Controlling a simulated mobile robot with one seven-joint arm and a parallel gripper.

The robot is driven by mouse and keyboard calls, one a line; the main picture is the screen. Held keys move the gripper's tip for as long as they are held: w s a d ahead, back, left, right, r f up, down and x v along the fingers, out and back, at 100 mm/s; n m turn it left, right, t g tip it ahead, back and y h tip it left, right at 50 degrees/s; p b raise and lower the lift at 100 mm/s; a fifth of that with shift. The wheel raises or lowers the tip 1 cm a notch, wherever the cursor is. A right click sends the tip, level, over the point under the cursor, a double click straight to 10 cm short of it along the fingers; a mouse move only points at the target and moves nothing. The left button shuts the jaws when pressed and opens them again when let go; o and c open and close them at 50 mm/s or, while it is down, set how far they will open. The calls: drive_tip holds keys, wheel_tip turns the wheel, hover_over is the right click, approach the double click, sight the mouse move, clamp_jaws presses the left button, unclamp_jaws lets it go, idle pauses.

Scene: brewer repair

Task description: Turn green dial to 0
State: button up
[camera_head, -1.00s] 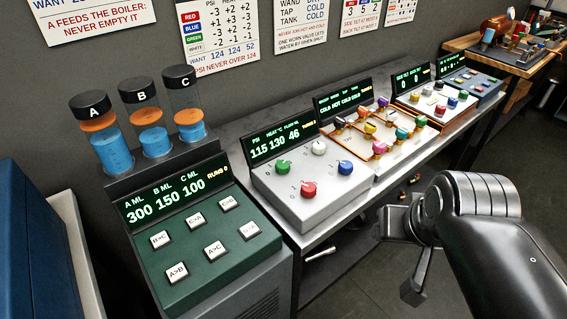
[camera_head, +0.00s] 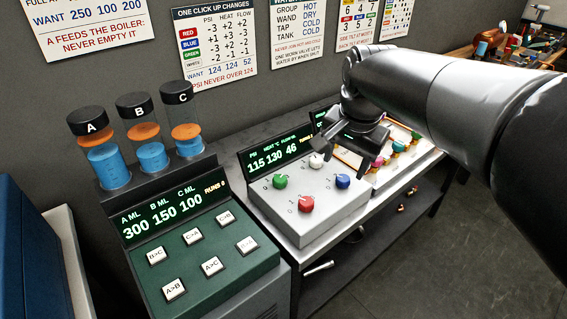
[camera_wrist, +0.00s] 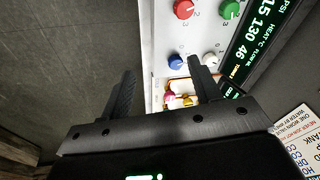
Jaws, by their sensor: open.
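The green dial (camera_head: 280,181) is on the white control box (camera_head: 318,219), at its back left, below the display (camera_head: 281,150) reading 115 130 46. Red (camera_head: 306,204), blue (camera_head: 343,181) and white (camera_head: 316,161) dials share the box. In the wrist view the green dial (camera_wrist: 229,10) is at the top right, beside the red dial (camera_wrist: 184,9); its exact setting is too small to tell.
The green panel (camera_head: 204,251) with white buttons and three tubes stands to the left. Another panel with coloured knobs (camera_head: 397,146) lies to the right, partly behind my arm. Wall charts (camera_head: 215,50) hang behind. Open floor lies in front of the bench.

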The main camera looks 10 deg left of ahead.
drive_tip(key=w+a+f+m+g, duration=0.2)
drive_tip(key=w+a+f+m, duration=0.1)
drive_tip(key=w+a, duration=0.55)
drive_tip(key=m, duration=0.3)
hover_over(279, 178)
wheel_tip(279, 178, down, 3)
drive_tip(key=shift+g+h, duration=0.3)
drive_tip(key=shift+g, duration=0.1)
wheel_tip(279, 178, down, 11)
drive_tip(key=shift+f, duration=0.15)
drive_tip(key=shift+c, duration=0.5)
drive_tip(key=c, duration=0.9)
